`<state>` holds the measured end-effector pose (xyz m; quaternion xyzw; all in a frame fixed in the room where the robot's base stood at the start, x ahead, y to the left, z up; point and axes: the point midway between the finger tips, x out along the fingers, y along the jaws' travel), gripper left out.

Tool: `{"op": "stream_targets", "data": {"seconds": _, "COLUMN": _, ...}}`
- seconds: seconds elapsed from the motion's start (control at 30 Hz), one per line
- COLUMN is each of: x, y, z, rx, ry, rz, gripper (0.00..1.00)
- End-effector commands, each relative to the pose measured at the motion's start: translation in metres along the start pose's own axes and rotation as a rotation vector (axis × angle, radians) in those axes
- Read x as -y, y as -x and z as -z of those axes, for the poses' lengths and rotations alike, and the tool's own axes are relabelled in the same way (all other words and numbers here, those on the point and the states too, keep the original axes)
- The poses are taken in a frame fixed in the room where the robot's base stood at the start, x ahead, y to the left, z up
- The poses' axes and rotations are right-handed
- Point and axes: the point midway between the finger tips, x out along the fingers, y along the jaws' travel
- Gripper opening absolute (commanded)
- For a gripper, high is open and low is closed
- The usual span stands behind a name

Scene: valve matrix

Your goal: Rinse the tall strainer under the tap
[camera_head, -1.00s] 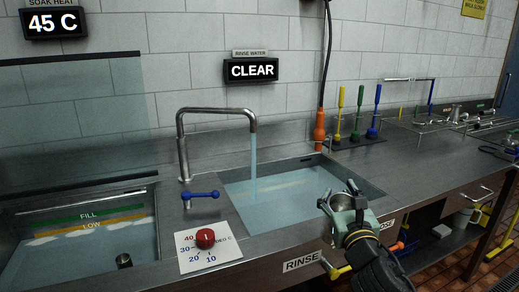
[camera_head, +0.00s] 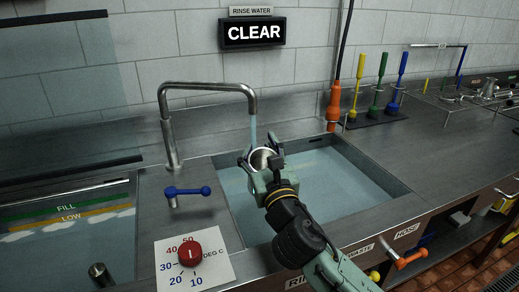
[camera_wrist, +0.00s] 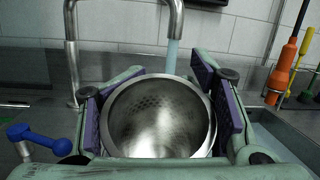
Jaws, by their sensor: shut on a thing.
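The tall strainer (camera_wrist: 155,118) is a shiny metal cup with small holes in its wall. My gripper (camera_head: 262,160) is shut on it, one finger pad on each side, and its open mouth faces the wrist camera. In the head view the strainer (camera_head: 263,158) is over the rinse basin (camera_head: 350,185), close to the tap's stream. The tap (camera_head: 210,87) runs a thin stream of water (camera_head: 253,128). In the wrist view the stream (camera_wrist: 172,55) falls behind the strainer's upper rim. Where it lands is hidden.
A blue lever (camera_head: 187,191) stands left of the basin, by a red temperature knob (camera_head: 190,253). A soak basin (camera_head: 65,235) is at far left. An orange sprayer (camera_head: 333,108) and several coloured brushes (camera_head: 378,95) stand behind right. The sign (camera_head: 254,32) reads CLEAR.

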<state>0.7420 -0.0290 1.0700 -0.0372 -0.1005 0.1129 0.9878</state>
Motion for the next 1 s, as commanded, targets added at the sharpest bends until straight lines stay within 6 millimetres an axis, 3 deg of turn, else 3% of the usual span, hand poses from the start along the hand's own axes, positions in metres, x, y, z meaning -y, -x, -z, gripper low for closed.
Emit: {"op": "stream_targets", "data": {"seconds": 1.0, "x": 0.016, "y": -0.093, "z": 0.041, "rx": -0.002, "ry": 0.002, "rz": 0.000, "gripper": 0.00}}
